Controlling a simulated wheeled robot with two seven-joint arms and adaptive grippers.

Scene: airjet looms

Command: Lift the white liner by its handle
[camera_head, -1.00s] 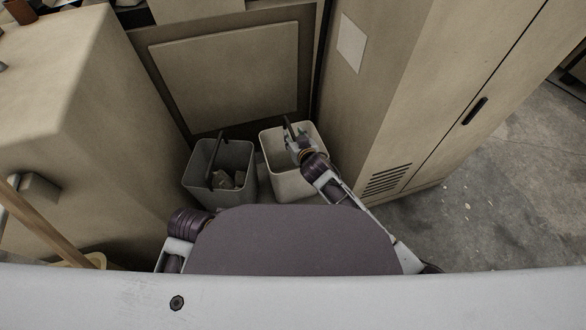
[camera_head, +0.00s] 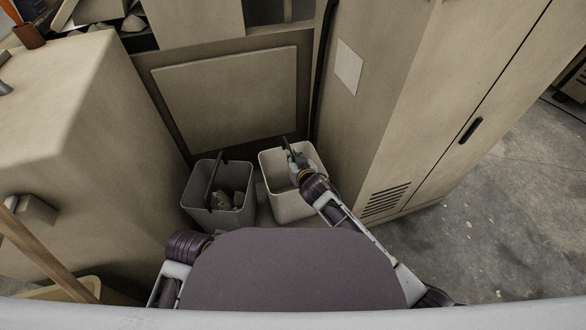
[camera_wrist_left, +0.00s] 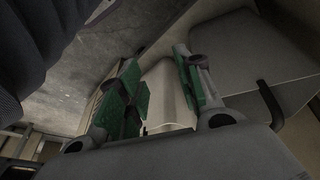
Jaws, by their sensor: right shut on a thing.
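The white liner (camera_head: 286,204) is an open, square-topped bin standing on the floor, right of a grey bin. Its dark handle (camera_head: 286,144) rises at the rim and is partly covered by my gripper. My right gripper (camera_head: 293,157) is at the liner's opening, shut on the handle. My left gripper (camera_wrist_left: 160,88) shows in the left wrist view with its green-padded fingers spread and nothing held between them. A pale container shows beyond those fingers. In the head view the left gripper is hidden.
The grey bin (camera_head: 240,212) holds pale scraps and has a dark handle (camera_head: 214,178). A beige cabinet (camera_head: 400,110) stands close on the right, a beige machine housing (camera_head: 80,120) on the left, and a panel (camera_head: 230,95) behind. Open floor (camera_head: 490,220) lies at the right.

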